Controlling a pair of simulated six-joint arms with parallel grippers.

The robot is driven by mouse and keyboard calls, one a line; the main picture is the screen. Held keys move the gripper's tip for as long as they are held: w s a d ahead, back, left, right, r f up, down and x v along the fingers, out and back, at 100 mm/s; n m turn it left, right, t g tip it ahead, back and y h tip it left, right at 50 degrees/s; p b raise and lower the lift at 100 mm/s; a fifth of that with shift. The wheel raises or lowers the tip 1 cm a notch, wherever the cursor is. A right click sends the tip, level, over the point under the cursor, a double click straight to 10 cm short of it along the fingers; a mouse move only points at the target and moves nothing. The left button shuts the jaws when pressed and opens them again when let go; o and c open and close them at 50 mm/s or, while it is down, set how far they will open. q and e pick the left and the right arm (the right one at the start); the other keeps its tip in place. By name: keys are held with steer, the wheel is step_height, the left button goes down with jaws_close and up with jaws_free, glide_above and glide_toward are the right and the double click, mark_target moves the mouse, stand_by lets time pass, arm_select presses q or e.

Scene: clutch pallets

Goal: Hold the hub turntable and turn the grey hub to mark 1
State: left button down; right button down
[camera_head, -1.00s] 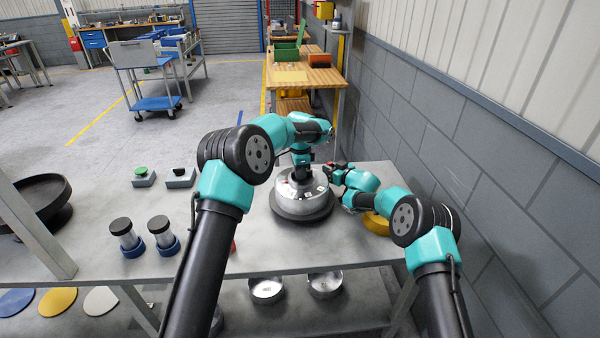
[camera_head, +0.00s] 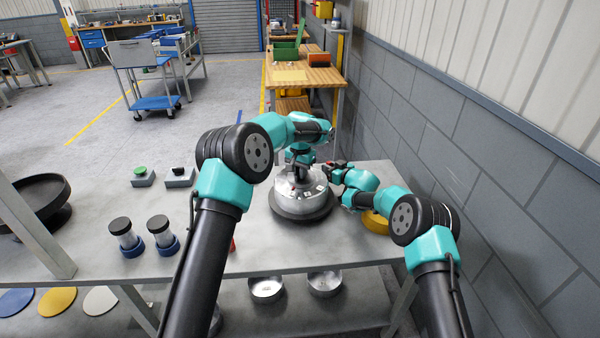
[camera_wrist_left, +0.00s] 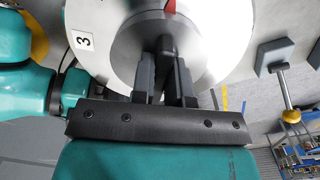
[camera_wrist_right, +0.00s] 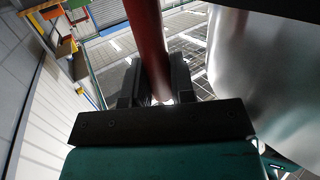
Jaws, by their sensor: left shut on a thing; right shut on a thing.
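The hub turntable (camera_head: 300,208) is a silver drum on a dark round base on the grey bench. In the left wrist view, the grey hub (camera_wrist_left: 122,52) is a disc inside a pale ring. A label reading 3 (camera_wrist_left: 82,41) is on the ring at upper left, and a red pointer (camera_wrist_left: 169,6) is at the hub's top edge. My left gripper (camera_wrist_left: 165,70) points down and is shut on the hub's dark raised grip. My right gripper (camera_wrist_right: 155,82) is shut on a red handle (camera_wrist_right: 145,28) beside the drum. The jaws hide part of the hub.
A yellow round part (camera_head: 375,222) lies right of the turntable. Two clear cylinders with black caps (camera_head: 122,234) and blue bases stand left. A green button box (camera_head: 143,177) and a black-knobbed box (camera_head: 180,177) are farther back. The grey wall (camera_head: 430,150) is close on the right.

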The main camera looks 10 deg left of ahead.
arm_select(q)
steer(key=c, duration=1)
jaws_free()
steer(key=shift+c, duration=0.2)
steer(key=shift+r, duration=0.15)
step_height(320, 180, up, 12)
arm_select(e)
steer(key=c, duration=0.9)
jaws_free()
steer(key=shift+d, duration=0.15)
